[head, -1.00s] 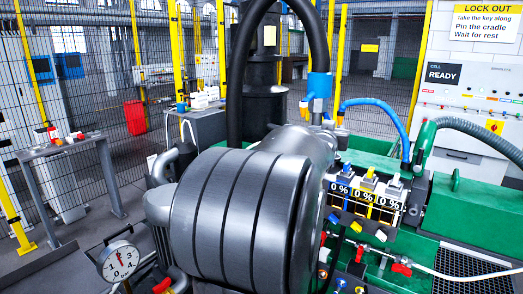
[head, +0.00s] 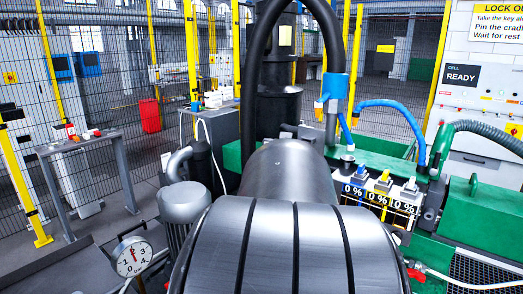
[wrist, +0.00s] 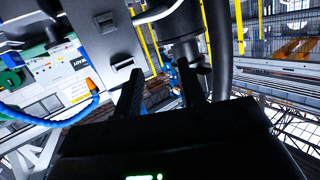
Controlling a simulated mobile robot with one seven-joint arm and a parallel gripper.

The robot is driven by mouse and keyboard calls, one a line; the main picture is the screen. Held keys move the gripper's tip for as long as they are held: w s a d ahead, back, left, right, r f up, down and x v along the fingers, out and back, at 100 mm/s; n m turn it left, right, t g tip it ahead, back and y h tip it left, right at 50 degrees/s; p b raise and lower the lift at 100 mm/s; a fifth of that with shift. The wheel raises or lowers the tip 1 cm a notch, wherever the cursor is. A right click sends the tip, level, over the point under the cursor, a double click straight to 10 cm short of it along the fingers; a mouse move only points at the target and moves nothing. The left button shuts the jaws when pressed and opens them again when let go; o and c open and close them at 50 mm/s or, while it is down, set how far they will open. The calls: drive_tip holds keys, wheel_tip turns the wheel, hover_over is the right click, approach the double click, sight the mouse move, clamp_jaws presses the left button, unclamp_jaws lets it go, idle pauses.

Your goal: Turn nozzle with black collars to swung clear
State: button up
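I cannot clearly pick out the nozzle with black collars in either current view. In the head view, a blue fitting with an orange tip (head: 322,103) hangs under the black hose, but I see no sure black collars on it. My gripper (wrist: 158,70) shows in the wrist view with two dark fingers apart and nothing seen held between them. Small blue parts (wrist: 173,75) show beyond the fingers, too small to tell. In the head view my gripper is hidden behind the large grey banded cylinder, apparently my arm.
Three 0 % displays (head: 381,199) stand on the green bench at right. A thick black hose (head: 333,35) arches overhead. A blue hose (head: 405,115) curves beside it. A dial gauge (head: 132,256) is at lower left. A grey side table (head: 85,140) stands left by the fence.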

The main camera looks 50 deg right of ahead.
sight(356, 119)
drive_tip(key=shift+w+a+f+n+t+y, duration=0.2)
drive_tip(key=shift+w+a, duration=0.2)
drive_tip(key=shift+a, duration=0.2)
drive_tip(key=shift+w+a+f+n+t+y, duration=0.1)
drive_tip(key=shift+w+a+y, duration=0.1)
drive_tip(key=shift+w+a, duration=0.3)
drive_tip(key=shift+s+a, duration=0.1)
drive_tip(key=shift+s, duration=0.05)
